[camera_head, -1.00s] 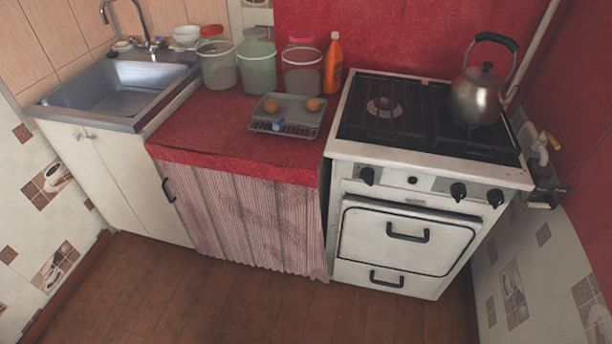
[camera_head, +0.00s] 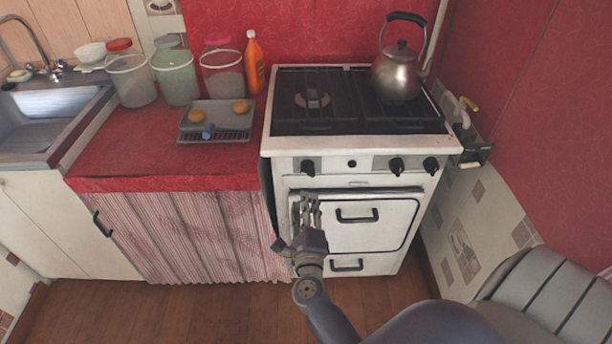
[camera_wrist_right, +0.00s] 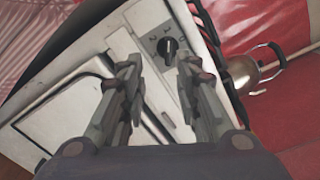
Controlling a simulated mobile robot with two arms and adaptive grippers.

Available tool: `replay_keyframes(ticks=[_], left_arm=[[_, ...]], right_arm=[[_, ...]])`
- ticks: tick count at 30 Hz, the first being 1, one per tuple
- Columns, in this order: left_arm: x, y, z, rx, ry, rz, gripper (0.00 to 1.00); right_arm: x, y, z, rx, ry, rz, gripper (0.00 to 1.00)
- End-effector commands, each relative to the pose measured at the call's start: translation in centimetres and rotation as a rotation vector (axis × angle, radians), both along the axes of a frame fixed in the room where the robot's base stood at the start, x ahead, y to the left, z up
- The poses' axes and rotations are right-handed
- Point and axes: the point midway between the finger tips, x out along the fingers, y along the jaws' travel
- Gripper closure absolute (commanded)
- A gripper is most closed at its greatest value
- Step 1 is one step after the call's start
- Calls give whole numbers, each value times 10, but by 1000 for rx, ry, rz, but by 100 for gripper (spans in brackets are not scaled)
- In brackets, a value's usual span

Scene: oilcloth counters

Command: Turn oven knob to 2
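The white oven (camera_head: 350,180) stands at the right of the counter. Its front panel carries a left knob (camera_head: 307,167) and two right knobs, (camera_head: 396,166) and (camera_head: 431,165), all black, with a small round black part between them. My right gripper (camera_head: 308,205) is in front of the oven door's upper left, below the left knob. In the right wrist view my right gripper (camera_wrist_right: 155,75) has its two fingers apart with nothing between them, and a black knob (camera_wrist_right: 167,47) shows just beyond the fingertips. My left gripper is not in view.
A metal kettle (camera_head: 398,72) stands on the stove's right side. The red counter (camera_head: 125,165) holds a grey tray (camera_head: 228,113) with two round yellowish items, several jars and an orange bottle (camera_head: 255,65).

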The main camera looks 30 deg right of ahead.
Motion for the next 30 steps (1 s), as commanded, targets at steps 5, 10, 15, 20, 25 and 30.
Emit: replay_keyframes(ticks=[5, 10, 15, 20, 25, 30], left_arm=[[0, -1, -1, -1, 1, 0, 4], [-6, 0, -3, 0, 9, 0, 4], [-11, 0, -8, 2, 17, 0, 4], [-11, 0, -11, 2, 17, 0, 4], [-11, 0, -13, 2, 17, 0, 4], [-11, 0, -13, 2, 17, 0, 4]], right_arm=[[8, -13, 11, 45, -42, -30, 70], [34, -28, 10, 41, -41, -28, 70], [61, -45, 10, 39, -39, -27, 70], [80, -56, 9, 39, -37, -27, 70], [90, -62, 9, 40, -37, -26, 70], [91, -63, 9, 40, -35, -26, 70]])
